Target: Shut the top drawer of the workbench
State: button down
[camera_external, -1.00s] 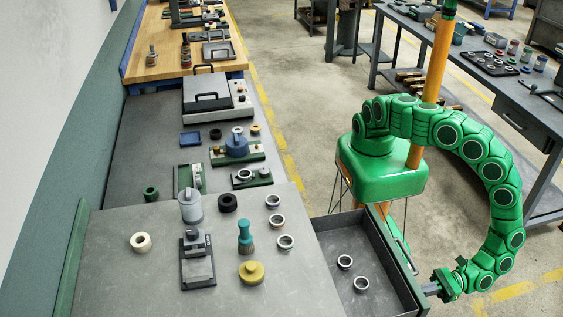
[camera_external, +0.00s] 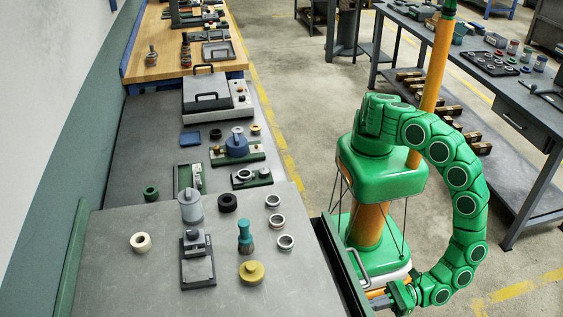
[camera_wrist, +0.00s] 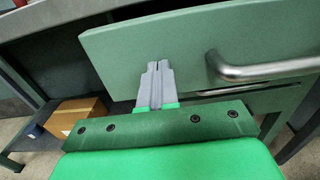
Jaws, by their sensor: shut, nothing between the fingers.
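The top drawer's front (camera_external: 345,270) stands close to the workbench's right edge in the external view. Only a narrow dark strip of the drawer shows between them, so it is slightly open. Its bar handle (camera_external: 358,263) is on the outer face. In the wrist view the drawer front is a pale green panel (camera_wrist: 190,45), with the metal handle (camera_wrist: 265,70) to the right of the fingers. My gripper (camera_wrist: 158,66) is shut and empty, with its tips against or very near the panel. In the external view my gripper (camera_external: 378,300) is beside the front, below the handle.
The workbench top (camera_external: 130,285) holds several rings, a brush (camera_external: 245,238) and small fixtures. A second bench (camera_external: 535,125) with a shelf of parts stands at the right. A cardboard box (camera_wrist: 75,117) lies on a low shelf in the wrist view.

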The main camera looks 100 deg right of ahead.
jog(key=w, duration=1.1)
jog(key=shift+w+r, duration=0.1)
jog(key=shift+w+d, duration=0.1)
jog(key=s, duration=1.5)
